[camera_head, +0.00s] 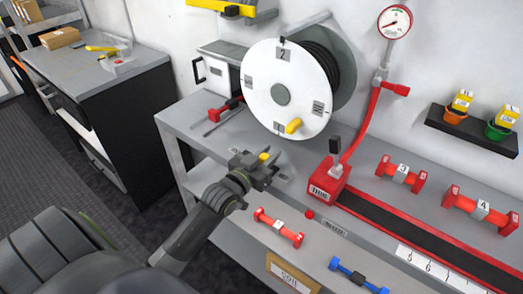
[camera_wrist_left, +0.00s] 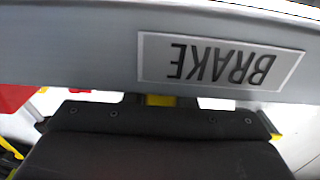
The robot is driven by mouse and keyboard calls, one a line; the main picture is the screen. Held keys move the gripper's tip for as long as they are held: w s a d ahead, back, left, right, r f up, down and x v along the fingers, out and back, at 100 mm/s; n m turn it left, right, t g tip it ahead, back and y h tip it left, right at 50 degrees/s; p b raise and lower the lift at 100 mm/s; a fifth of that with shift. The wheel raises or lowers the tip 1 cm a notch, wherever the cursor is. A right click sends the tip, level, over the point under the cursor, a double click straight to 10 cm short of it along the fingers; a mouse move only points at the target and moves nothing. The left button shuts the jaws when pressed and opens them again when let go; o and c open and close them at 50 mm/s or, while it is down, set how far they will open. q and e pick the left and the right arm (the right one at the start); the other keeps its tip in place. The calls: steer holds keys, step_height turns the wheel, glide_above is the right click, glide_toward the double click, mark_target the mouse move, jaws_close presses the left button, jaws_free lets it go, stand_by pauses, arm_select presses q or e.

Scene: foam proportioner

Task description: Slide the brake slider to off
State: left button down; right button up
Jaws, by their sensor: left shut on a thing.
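My left gripper (camera_head: 262,164) reaches in at the table's front edge, below the hose reel. It is shut on a small yellow slider knob (camera_head: 264,157), whose top shows between the fingers. In the left wrist view a bit of the yellow knob (camera_wrist_left: 160,100) shows between dark finger parts. The BRAKE label (camera_wrist_left: 220,62) appears upside down beside it on a grey edge. The slider's track and its off mark are hidden by the gripper. My right gripper is in neither view.
The white reel (camera_head: 262,92) with a yellow crank handle (camera_head: 294,126) stands behind the gripper. A red box (camera_head: 326,180) with a black lever is to the right. A red dumbbell-shaped part (camera_head: 279,228) and a blue one (camera_head: 357,275) lie on the lower shelf.

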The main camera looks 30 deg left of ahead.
arm_select(q)
steer(key=shift+d+f, duration=0.1)
steer(key=shift+d, duration=0.4)
steer(key=c, duration=1.6)
jaws_free()
steer(key=o, duration=0.4)
steer(key=shift+d, duration=0.3)
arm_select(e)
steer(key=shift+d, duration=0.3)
arm_select(q)
steer(key=shift+a, duration=0.15)
